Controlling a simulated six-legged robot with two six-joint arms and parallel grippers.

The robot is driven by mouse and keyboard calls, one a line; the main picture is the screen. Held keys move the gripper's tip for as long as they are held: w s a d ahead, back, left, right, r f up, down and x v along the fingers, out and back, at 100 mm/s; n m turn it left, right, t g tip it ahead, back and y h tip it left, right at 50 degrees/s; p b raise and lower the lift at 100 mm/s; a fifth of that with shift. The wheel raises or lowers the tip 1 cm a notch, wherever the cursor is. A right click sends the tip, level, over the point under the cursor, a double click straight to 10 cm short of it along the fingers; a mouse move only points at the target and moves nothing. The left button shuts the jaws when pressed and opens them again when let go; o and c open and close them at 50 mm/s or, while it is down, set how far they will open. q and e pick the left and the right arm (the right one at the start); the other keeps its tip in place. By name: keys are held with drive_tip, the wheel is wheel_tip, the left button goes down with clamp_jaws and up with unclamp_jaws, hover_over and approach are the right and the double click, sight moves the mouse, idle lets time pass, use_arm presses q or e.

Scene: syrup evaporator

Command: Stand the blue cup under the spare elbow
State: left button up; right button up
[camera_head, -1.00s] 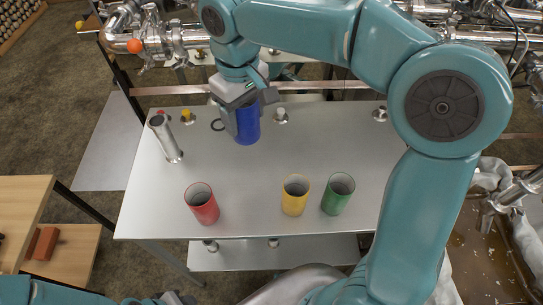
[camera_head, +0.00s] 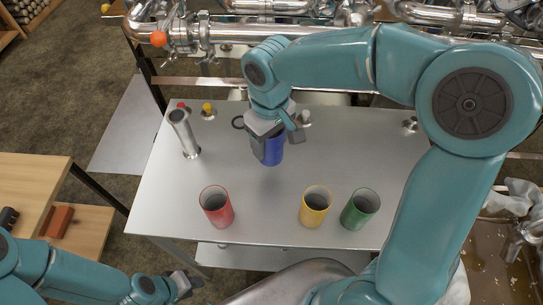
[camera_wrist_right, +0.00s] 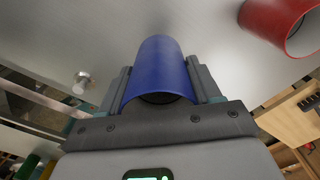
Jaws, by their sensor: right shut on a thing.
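The blue cup (camera_head: 269,150) is at the middle of the steel table in the head view, gripped by my right gripper (camera_head: 266,142). In the right wrist view the blue cup (camera_wrist_right: 160,72) sits between the two fingers of my right gripper (camera_wrist_right: 160,88). I cannot tell whether its base touches the table. A steel pipe piece (camera_head: 184,134) stands at the table's left; I cannot tell whether this is the spare elbow. My left gripper (camera_head: 180,287) is low at the left, off the table and apart from the cups; its jaw opening is unclear.
Red (camera_head: 216,207), yellow (camera_head: 315,206) and green (camera_head: 360,209) cups stand along the front of the table (camera_head: 260,205). A dark ring (camera_head: 238,122) and small fittings lie toward the back. Steel piping with an orange ball (camera_head: 158,39) runs behind. The table's left-middle is clear.

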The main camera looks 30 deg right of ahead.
sight(271, 150)
wheel_tip(271, 150, down, 3)
drive_tip(key=shift+s+f, duration=0.15)
drive_tip(key=shift+f, duration=1.9)
drive_tip(key=shift+f+b, duration=0.25)
drive_tip(key=shift+b, duration=0.1)
drive_tip(key=o, duration=1.1)
drive_tip(key=shift+r, duration=0.15)
drive_tip(key=shift+c, duration=0.2)
